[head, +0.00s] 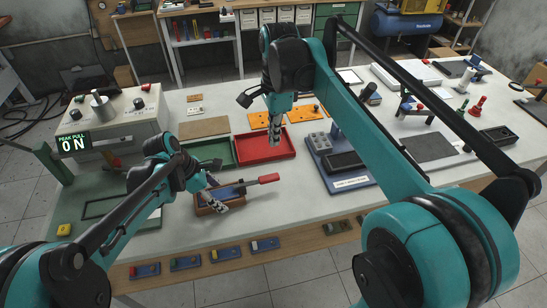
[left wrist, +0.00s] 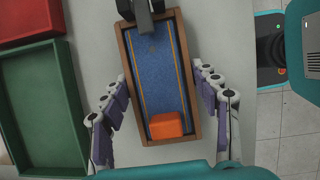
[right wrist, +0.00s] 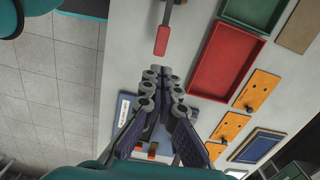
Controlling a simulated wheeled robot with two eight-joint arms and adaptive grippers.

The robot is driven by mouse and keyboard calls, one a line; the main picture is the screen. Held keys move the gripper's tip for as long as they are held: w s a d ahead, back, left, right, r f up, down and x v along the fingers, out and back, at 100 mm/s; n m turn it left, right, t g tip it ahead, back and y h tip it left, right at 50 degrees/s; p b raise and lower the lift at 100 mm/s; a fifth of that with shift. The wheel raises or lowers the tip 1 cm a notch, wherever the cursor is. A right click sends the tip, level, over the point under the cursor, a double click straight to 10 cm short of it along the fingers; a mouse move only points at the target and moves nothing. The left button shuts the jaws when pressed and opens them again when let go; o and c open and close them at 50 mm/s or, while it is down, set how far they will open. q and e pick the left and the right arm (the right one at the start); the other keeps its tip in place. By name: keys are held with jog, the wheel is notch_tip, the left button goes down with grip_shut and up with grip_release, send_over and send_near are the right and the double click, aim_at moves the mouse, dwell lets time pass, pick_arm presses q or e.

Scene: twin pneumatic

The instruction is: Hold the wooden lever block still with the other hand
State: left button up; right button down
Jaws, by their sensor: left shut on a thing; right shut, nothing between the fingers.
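The wooden lever block (left wrist: 157,62) has a wooden frame, a blue inlay with orange stripes and an orange piece (left wrist: 166,125) at its near end. In the head view the block (head: 228,191) lies on the table, its lever ending in a red handle (head: 268,178) that points right. My left gripper (left wrist: 165,98) is shut on the block, its fingers along both long sides. The red handle also shows in the right wrist view (right wrist: 162,40).
The red tray (head: 266,158) and green tray (head: 208,147) lie just behind the block. A blue board (head: 318,147) with a black bin stands to the right. A grey pull gauge (head: 120,118) stands at the left. Several small blocks line the front edge.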

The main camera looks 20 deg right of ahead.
aim_at(272, 176)
jog(key=f, duration=1.3)
jog(key=shift+a+f, duration=0.2)
jog(key=shift+a, duration=0.05)
